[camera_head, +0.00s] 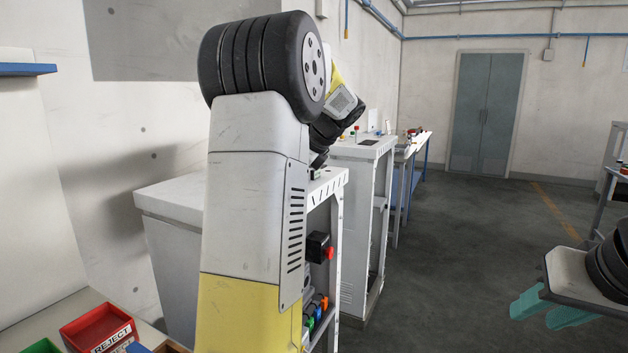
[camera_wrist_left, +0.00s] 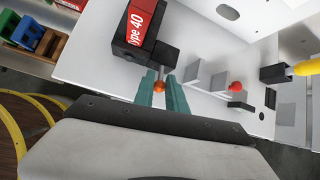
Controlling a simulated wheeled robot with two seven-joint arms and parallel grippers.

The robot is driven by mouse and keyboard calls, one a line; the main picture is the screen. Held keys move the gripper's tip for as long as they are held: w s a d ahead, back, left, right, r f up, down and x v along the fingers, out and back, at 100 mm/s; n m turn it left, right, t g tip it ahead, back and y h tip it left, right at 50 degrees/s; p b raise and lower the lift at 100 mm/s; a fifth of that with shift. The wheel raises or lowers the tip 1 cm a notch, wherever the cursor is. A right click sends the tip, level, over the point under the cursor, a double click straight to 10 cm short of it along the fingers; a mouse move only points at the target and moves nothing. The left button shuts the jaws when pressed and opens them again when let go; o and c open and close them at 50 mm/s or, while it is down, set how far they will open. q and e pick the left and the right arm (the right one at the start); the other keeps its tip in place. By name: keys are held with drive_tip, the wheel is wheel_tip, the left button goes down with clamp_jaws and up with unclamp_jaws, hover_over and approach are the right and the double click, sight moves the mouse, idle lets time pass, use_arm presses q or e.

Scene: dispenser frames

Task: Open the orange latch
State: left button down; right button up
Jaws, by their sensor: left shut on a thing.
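The orange latch (camera_wrist_left: 159,87) shows as a small orange knob in the left wrist view, just below a black box (camera_wrist_left: 128,33) with a red "Type 40" label. My left gripper (camera_wrist_left: 160,80) has its two teal fingers on either side of the latch and is shut on it. The fingers hide part of the latch. In the head view my left arm hides that gripper and the latch. My right gripper (camera_head: 538,312) is at the lower right of the head view, its teal fingers apart and empty, away from the work surface.
In the left wrist view, grey upright plates (camera_wrist_left: 204,78) and a red button (camera_wrist_left: 235,87) stand right of the fingers. Blue and green bins (camera_wrist_left: 28,33) are at the upper left. A red reject bin (camera_head: 98,328) is at the lower left of the head view. Open floor lies right.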

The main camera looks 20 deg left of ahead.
use_arm(q)
drive_tip(key=c, duration=1.5)
unclamp_jaws()
drive_tip(key=shift+c, duration=0.2)
drive_tip(key=v, duration=0.7)
drive_tip(key=shift+d+r, duration=0.25)
drive_tip(key=shift+r, duration=0.05)
